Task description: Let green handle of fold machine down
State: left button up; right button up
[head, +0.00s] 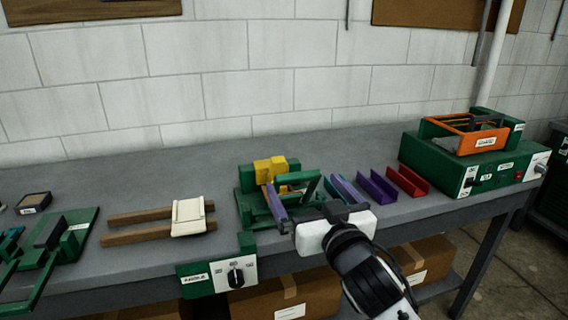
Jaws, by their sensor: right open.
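The fold machine (246,207) is a green bench machine with yellow blocks (272,168) on top, in the middle of the bench. A purple strip (275,204) stands tilted in it. Its green handle (311,188) looks raised, slanting up at the right side of the machine; its near end is partly hidden by my gripper. My right gripper (318,216) is open, at the front right of the machine beside the handle. I cannot tell whether it touches the handle. My left gripper is not in view.
A dial panel (217,276) hangs at the bench's front edge. Purple (377,187) and red (407,181) channels lie right of the machine. A green unit with an orange guard (470,136) stands farther right. A wooden fork with a cream piece (188,218) and another green machine (76,240) are left.

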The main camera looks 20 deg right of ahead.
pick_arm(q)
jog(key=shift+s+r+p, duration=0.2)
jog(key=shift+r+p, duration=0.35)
pick_arm(e)
jog(key=w, duration=0.9)
jog(key=shift+a, duration=0.2)
jog(key=shift+w, duration=0.1)
